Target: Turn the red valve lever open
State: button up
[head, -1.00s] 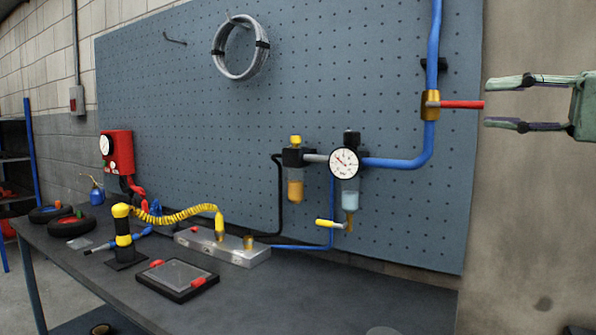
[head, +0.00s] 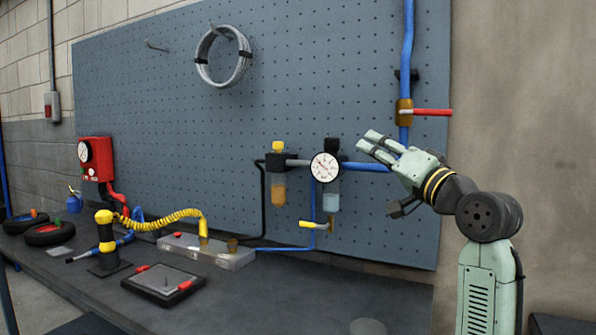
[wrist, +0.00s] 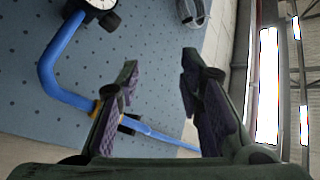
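The red valve lever (head: 432,112) sticks out sideways to the right from a brass valve body (head: 404,112) on the vertical blue pipe (head: 407,40). In the head view my gripper (head: 380,172) is open and empty, below and left of the lever and apart from it. It overlaps the blue pipe's bend in the picture. In the wrist view the fingers (wrist: 158,95) are spread wide. The brass body (wrist: 97,108) shows partly behind the left finger there. I cannot make out the red lever in the wrist view.
A pressure gauge (head: 325,167) and a yellow-handled tap (head: 314,225) sit on the blue pegboard (head: 150,90) left of my gripper. The bench (head: 300,300) below holds a tray (head: 163,285) and a metal block (head: 225,255). Bare wall is at right.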

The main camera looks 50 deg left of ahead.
jog(key=s+f+n+y, duration=0.1)
jog(key=s+n+y, duration=0.5)
jog(key=s, duration=1.4)
jog(key=shift+s+d+f+n+y, duration=0.25)
jog(key=shift+d+f+n+y, duration=0.15)
jog(key=shift+n, duration=1)
jog(key=shift+c, duration=0.6)
